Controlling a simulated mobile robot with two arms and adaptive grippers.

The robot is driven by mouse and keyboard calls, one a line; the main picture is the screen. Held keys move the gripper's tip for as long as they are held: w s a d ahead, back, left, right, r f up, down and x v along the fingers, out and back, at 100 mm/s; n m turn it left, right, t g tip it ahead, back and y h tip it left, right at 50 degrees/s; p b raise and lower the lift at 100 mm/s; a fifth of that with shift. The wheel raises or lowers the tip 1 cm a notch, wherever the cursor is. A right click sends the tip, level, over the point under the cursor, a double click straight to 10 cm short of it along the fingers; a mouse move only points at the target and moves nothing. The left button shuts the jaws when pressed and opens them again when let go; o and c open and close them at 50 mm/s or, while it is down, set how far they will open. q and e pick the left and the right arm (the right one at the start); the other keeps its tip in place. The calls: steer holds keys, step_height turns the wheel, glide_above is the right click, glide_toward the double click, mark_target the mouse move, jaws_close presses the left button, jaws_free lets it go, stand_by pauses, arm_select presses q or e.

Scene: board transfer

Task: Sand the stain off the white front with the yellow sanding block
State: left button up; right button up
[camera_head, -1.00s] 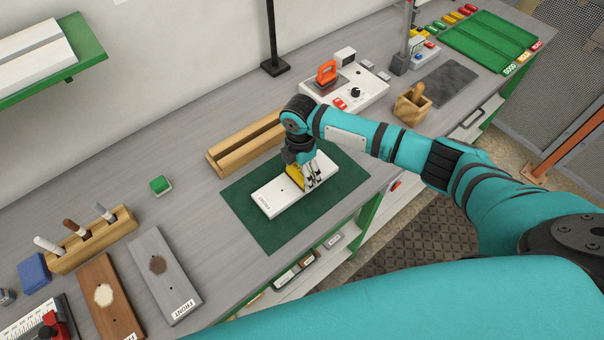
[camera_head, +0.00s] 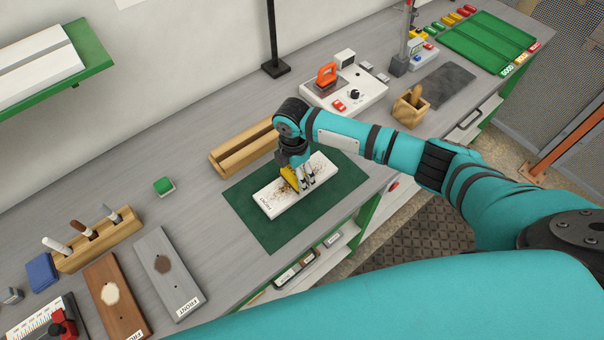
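The white front (camera_head: 283,204) lies flat on the dark green mat (camera_head: 252,229), its printed label at the left end. Brown specks are scattered over its face around the block; I cannot make out a stain apart from them. My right gripper (camera_head: 300,181) points down over the middle of the front. It is shut on the yellow sanding block (camera_head: 288,178), which appears to touch the face. The fingers hide part of the block and the front. My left gripper is not in view.
A slotted wooden rack (camera_head: 240,152) stands just behind the mat. A white device with an orange tool (camera_head: 327,74) is at the back. A brown front (camera_head: 118,308) and a grey front (camera_head: 181,291) lie at the lower left. The bench between is mostly clear.

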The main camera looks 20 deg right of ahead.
steer(key=shift+r, duration=2.75)
